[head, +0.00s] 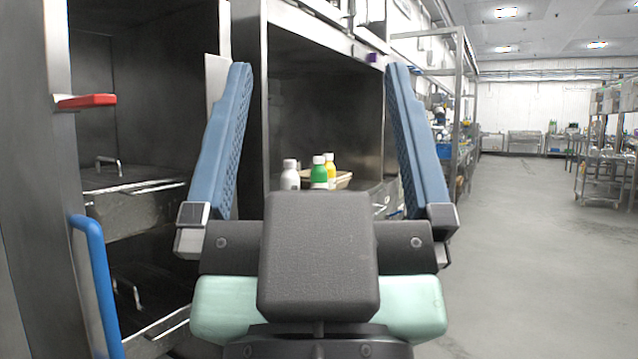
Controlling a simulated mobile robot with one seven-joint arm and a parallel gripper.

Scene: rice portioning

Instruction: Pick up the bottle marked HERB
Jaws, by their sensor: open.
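A tan tray (343,180) sits beside the bottles. The cabinet's walls (252,130) frame the shelf. At the left are an open cabinet with drawers (140,205), a red handle (86,101) and a blue handle (97,285). The floor (540,240) at the right is clear.

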